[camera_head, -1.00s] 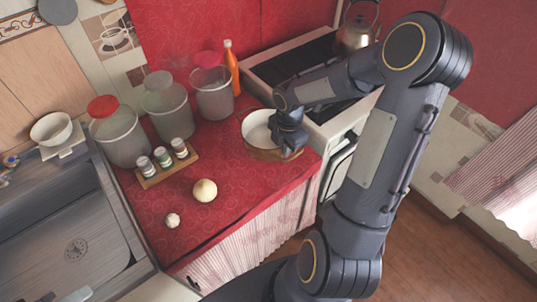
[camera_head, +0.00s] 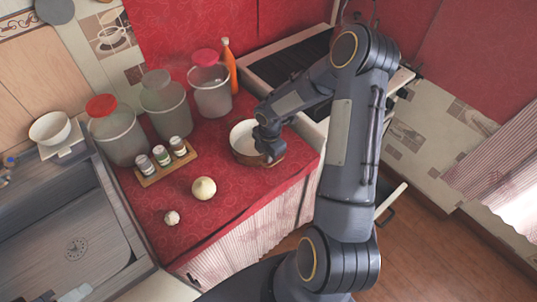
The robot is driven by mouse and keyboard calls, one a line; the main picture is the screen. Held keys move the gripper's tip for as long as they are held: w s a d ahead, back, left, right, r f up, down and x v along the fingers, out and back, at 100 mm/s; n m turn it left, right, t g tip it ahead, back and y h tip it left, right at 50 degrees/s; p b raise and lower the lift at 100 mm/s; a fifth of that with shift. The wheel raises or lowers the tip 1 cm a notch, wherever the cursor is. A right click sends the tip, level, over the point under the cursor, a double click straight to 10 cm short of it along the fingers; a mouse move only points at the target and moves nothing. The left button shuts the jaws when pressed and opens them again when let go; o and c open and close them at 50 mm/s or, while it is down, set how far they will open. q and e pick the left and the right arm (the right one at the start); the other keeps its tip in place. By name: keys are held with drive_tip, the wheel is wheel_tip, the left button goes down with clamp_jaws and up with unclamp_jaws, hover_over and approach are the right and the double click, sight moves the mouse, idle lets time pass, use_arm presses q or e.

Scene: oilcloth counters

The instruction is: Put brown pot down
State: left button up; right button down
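The brown pot (camera_head: 246,159), pale inside, is upright at the right part of the red oilcloth counter (camera_head: 228,216). My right gripper (camera_head: 269,151) is at the pot's right rim. Its fingertips are hidden by the gripper body and the rim, but the pot has moved along with it, so it looks shut on the pot. I cannot tell whether the pot's bottom touches the cloth. My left gripper is not in view.
An onion (camera_head: 203,188) and garlic (camera_head: 172,217) lie in front. A spice rack (camera_head: 166,164), several lidded jars and an orange bottle (camera_head: 229,66) stand left and behind. The stove (camera_head: 290,62) is at the right. Cloth between onion and pot is clear.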

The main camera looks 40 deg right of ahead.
drive_tip(key=shift+f, duration=0.2)
drive_tip(key=c, duration=1.7)
unclamp_jaws()
drive_tip(key=shift+r, duration=0.1)
wheel_tip(320, 180, up, 12)
drive_tip(key=s+a+r+m+t, duration=0.2)
drive_tip(key=s+a+r+m, duration=0.2)
drive_tip(key=s+r+m, duration=0.5)
drive_tip(key=s+a+r+m+t+y, duration=0.1)
drive_tip(key=s+a+m, duration=0.1)
drive_tip(key=s+m, duration=0.2)
drive_tip(key=s+a+r+m+t+y, duration=0.1)
drive_tip(key=s+a+r+m, duration=0.1)
drive_tip(key=s+a+m, duration=0.1)
drive_tip(key=s+a+r+m+t+y, duration=0.1)
drive_tip(key=s+a+m, duration=0.2)
drive_tip(key=s+m, duration=0.1)
drive_tip(key=shift+s+a+r+m+y, duration=0.1)
drive_tip(key=shift+s+r+m+y, duration=0.1)
drive_tip(key=shift+s, duration=0.15)
drive_tip(key=shift+s+r+m+y, duration=0.1)
drive_tip(key=shift+s+y, duration=0.1)
drive_tip(key=shift+s, duration=0.15)
